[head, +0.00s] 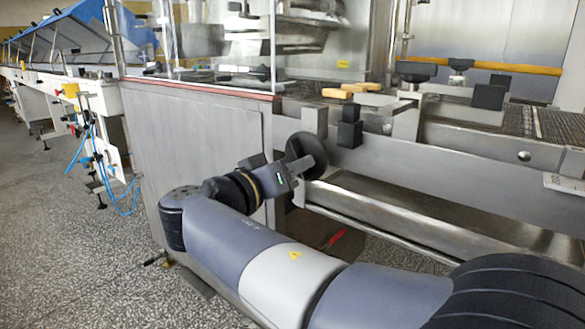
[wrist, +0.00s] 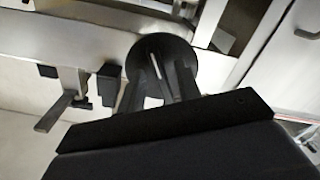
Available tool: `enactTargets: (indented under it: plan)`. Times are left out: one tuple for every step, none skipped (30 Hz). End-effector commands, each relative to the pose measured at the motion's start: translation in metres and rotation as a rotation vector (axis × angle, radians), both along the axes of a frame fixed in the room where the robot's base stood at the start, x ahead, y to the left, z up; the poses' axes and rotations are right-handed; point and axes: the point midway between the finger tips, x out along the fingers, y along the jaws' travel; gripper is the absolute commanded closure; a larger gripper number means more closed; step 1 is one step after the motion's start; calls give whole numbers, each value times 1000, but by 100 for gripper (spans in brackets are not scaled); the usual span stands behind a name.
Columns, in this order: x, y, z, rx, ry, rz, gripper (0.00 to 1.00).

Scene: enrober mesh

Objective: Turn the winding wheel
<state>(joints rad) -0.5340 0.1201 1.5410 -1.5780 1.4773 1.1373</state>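The winding wheel is a dark round disc (head: 307,148) on the front of the grey machine, right of the side panel. It also shows in the wrist view as a dark disc (wrist: 160,50). My gripper (head: 291,174) is right at the wheel, reaching it from the lower left. In the wrist view the two dark fingers of my gripper (wrist: 158,82) stand apart in front of the disc, with a light gap between them. A thin pale strip shows on the disc between the fingers. Whether the fingers touch the wheel is hidden.
A dark block (head: 349,134) juts out just right of the wheel. A mesh belt (head: 540,122) and yellow bars (head: 345,91) lie above. A steel trough (head: 400,212) runs below to the right. A glass guard (head: 225,45) stands above left. Speckled floor is free at left.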

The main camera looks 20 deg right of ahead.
Motion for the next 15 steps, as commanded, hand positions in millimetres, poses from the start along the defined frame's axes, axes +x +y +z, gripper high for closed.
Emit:
enactTargets:
  plan:
    - [0,0,0,0,0,0,67]
    - [0,0,0,-1,-1,1,67]
    - [0,0,0,-1,-1,1,67]
    - [0,0,0,-1,-1,1,67]
    - [0,0,0,-1,-1,1,67]
    - [0,0,1,-1,-1,1,67]
    - [0,1,1,-1,-1,1,67]
    - [-1,2,1,0,0,1,67]
    - [-2,4,1,-1,-1,2,67]
    - [-3,6,1,-1,0,3,67]
    - [-5,8,2,0,0,4,67]
    - [-7,12,2,-1,0,4,67]
    - [-10,15,2,-2,1,5,67]
    - [-12,19,3,-2,1,5,67]
    - [-17,25,3,-2,1,5,67]
